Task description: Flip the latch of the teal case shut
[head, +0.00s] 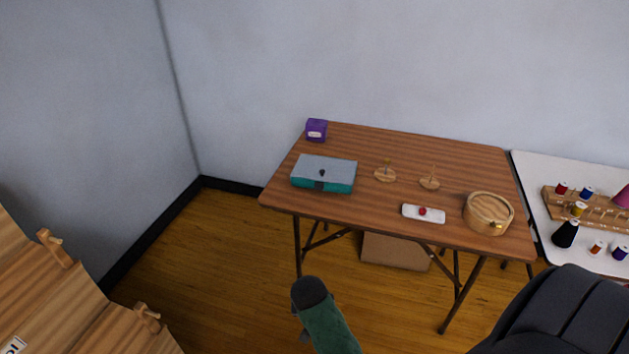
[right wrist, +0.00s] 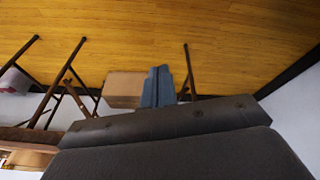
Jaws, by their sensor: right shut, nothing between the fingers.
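The teal case (head: 323,184) lies on the left part of the brown wooden table, its grey-blue lid (head: 330,166) down. A small dark knob (head: 322,173) shows near the lid's front edge, and a dark plate (head: 319,186) sits on the front wall below it. They look like the latch parts, too small to tell how the latch stands. In the right wrist view my right gripper's blue-grey fingers (right wrist: 158,87) are shut and empty, with floor and table legs beyond. They are well away from the case. My left gripper is not in view.
A cardboard box (head: 395,250) is underneath. The floor left of the table is clear.

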